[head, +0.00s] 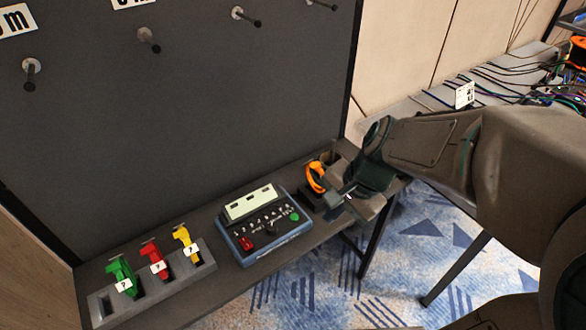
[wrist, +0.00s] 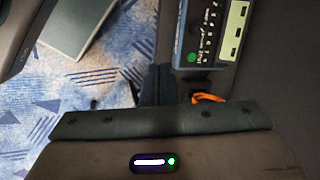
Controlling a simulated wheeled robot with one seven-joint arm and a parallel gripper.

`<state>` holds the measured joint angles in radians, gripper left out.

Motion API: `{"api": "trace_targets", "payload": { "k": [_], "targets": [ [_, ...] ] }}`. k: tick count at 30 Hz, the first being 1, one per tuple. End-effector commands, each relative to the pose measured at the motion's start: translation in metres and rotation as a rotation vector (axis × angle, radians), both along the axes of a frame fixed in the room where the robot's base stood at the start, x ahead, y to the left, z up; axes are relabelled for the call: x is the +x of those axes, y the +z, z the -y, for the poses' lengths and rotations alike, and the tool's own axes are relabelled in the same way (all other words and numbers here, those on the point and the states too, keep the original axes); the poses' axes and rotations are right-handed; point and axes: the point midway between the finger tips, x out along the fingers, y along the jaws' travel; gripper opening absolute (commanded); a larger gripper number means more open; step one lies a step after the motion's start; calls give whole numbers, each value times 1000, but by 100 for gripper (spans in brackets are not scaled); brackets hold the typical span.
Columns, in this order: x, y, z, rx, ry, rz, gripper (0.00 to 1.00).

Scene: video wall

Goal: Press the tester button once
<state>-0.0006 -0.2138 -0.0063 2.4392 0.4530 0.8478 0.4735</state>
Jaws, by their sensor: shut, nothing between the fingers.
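The tester (head: 262,225) is a blue-grey box with a pale display, a row of small sockets and a dark knob, lying on the narrow shelf. Its round green button (head: 294,216) is at the right end and a red part (head: 246,243) is at the left. In the wrist view the tester (wrist: 214,30) is at the upper right, with the green button (wrist: 192,57) near its lower left corner. My gripper (head: 347,197) is shut and empty, to the right of the tester and apart from the button. Its fingers (wrist: 157,84) show dark in the wrist view.
A grey holder (head: 103,304) with green, red and yellow clamps is at the left. Pegs (head: 148,40) stick out of the dark board. A cable-covered table (head: 440,97) is at the right.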

Motion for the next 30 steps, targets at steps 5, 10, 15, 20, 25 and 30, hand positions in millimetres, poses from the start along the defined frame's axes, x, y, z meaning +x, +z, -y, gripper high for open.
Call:
{"api": "trace_targets", "payload": {
  "k": [5,10,15,20,25,30],
  "targets": [
    [43,-17,-35,261,-530,-276,0],
    [86,-39,-55,454,-1035,-556,0],
    [118,-63,-61,575,-1415,-772,0],
    [133,-76,-62,628,-1599,-877,0],
    [136,-79,-62,642,-1641,-899,0],
    [136,-79,-62,641,-1638,-898,0]
  ]
}}
